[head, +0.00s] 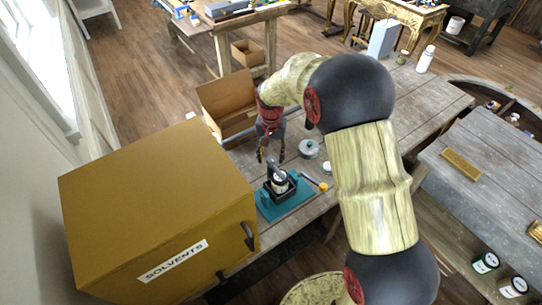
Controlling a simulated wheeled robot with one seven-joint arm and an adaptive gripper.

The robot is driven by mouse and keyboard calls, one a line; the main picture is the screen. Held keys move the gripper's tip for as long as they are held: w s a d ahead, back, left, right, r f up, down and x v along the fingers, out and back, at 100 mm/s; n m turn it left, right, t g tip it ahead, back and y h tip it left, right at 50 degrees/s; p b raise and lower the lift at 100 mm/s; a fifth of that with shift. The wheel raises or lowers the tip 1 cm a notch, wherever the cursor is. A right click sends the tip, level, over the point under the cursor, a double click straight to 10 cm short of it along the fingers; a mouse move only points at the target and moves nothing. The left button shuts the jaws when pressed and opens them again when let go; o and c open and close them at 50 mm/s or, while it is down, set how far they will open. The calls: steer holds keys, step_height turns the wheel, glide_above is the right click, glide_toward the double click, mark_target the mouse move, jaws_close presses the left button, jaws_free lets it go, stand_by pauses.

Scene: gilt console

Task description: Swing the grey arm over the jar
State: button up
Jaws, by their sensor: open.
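A small jar (279,186) with a pale label sits in a black holder on a teal base (292,204), on the wooden bench beside the yellow cabinet. A dark grey upright part, which looks like the grey arm (272,167), stands at the back left of the jar. I cannot tell exactly how its upper end lies relative to the jar. My gripper (270,158) is open and points down just above and behind the grey part. I cannot tell whether the fingers touch it.
A yellow cabinet (150,205) marked SOLVENTS stands close on the left. An open cardboard box (228,103) is behind my gripper. A round grey object (309,148) and an orange-capped item (323,186) lie to the right. A white bottle (426,58) stands farther back.

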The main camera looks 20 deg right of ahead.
mark_target(271, 158)
step_height(271, 158, up, 12)
steer(key=shift+f, duration=0.25)
stand_by(0.6)
steer(key=s+f+n+t+b, duration=0.2)
steer(key=s+b, duration=0.6)
steer(key=s, duration=0.7)
steer(key=s+f+n+t+b, duration=0.2)
steer(key=s+b, duration=0.7)
steer(key=s, duration=0.6)
steer(key=shift+d+n+t, duration=0.2)
steer(key=shift+n+t, duration=0.6)
